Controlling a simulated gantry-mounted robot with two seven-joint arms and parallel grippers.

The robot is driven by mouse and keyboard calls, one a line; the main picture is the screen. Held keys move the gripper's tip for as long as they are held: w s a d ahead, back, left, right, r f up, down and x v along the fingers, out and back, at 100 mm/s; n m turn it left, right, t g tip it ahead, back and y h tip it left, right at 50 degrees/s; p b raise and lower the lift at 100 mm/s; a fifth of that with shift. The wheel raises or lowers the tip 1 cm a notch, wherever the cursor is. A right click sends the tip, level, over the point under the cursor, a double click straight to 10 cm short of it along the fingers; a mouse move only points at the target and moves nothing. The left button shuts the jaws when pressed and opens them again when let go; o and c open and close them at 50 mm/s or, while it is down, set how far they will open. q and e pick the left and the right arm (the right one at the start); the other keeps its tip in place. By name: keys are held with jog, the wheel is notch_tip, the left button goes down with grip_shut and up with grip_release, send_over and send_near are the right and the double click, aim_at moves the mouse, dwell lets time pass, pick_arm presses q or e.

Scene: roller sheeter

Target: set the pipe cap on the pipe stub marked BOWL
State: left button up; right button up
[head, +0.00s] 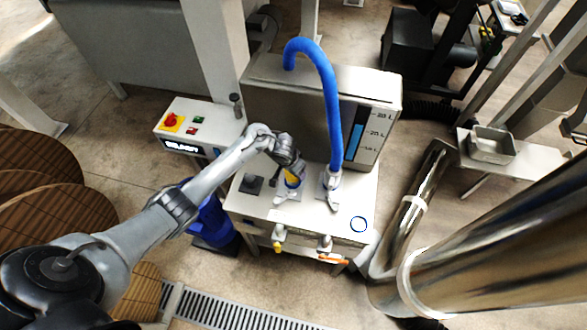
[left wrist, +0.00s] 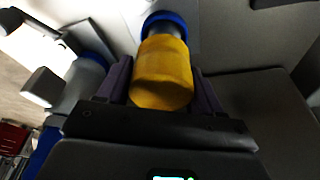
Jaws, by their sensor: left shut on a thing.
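A yellow pipe cap (left wrist: 162,75) sits between the dark fingers of my left gripper (left wrist: 162,92), which is shut on it. In the head view the cap (head: 292,178) shows at the end of my left arm, over the steel bench top. A grey pipe stub with a blue ring (left wrist: 165,22) lies straight beyond the cap in the left wrist view, roughly in line with it. I cannot tell whether the cap touches the stub. A metal stub foot (head: 287,196) shows below the gripper in the head view. No BOWL marking is readable. My right gripper is not in view.
A blue hose (head: 334,105) arches from the steel tank (head: 268,105) to a fitting (head: 331,184) close right of my gripper. Valves (head: 278,238) line the front edge. A control box (head: 196,128) stands to the left.

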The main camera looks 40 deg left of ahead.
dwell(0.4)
pick_arm(q)
jog(key=shift+f, duration=0.3)
jog(key=shift+f, duration=0.35)
jog(key=shift+f, duration=0.1)
jog(key=shift+f+b, duration=0.2)
jog(key=shift+b, duration=0.1)
jog(key=shift+f, duration=0.35)
jog(key=shift+f, duration=0.1)
jog(key=shift+f, duration=0.25)
dwell(0.7)
